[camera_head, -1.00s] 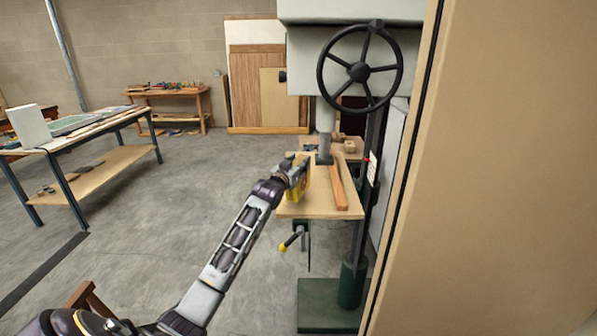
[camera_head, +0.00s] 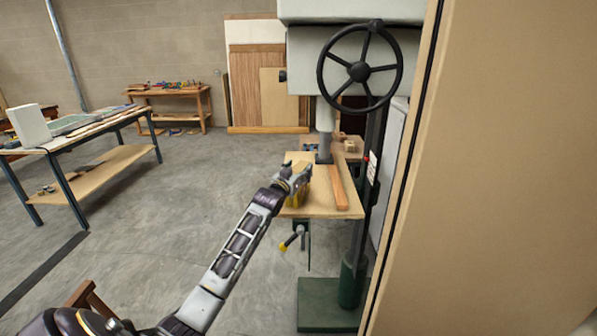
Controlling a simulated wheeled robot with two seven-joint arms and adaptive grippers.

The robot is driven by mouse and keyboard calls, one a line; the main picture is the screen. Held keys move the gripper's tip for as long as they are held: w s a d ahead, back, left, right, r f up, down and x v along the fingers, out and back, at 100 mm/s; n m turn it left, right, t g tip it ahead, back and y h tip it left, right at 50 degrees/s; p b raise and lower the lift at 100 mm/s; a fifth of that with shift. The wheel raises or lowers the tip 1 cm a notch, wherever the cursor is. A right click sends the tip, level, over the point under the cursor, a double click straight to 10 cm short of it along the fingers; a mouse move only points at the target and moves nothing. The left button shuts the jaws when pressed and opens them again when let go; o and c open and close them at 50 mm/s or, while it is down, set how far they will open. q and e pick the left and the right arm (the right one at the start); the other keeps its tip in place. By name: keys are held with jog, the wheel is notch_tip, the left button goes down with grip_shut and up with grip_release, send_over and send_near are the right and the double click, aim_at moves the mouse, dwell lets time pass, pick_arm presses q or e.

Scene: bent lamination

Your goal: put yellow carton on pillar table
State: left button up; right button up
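The yellow carton (camera_head: 300,196) shows at the left part of the pillar table, partly hidden by my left gripper. The pillar table (camera_head: 321,203) is the light wooden top of the drill press, in the middle of the head view. My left gripper (camera_head: 302,174) reaches in from the lower left and is right at the carton, over the table's left edge. The fingers are small and overlap the carton, so whether they grip it is unclear. Whether the carton rests fully on the tabletop is also unclear. My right gripper is not in view.
An orange-brown wooden bar (camera_head: 338,187) lies on the pillar table, right of the carton. The drill head with its black handwheel (camera_head: 359,71) stands above. A tan panel (camera_head: 490,170) closes off the right side. A workbench (camera_head: 85,133) stands left; open floor lies between.

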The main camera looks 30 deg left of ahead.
pick_arm(q)
jog(key=shift+r, duration=0.15)
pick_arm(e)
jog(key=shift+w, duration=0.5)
pick_arm(q)
jog(key=shift+s+d, duration=0.1)
jog(key=shift+s, duration=0.5)
jog(key=shift+s+d, duration=0.15)
jog(key=shift+s, duration=0.8)
jog(key=shift+s+d, duration=0.15)
jog(key=shift+s, duration=0.75)
jog(key=s+d+b, duration=0.1)
jog(key=s, duration=0.6)
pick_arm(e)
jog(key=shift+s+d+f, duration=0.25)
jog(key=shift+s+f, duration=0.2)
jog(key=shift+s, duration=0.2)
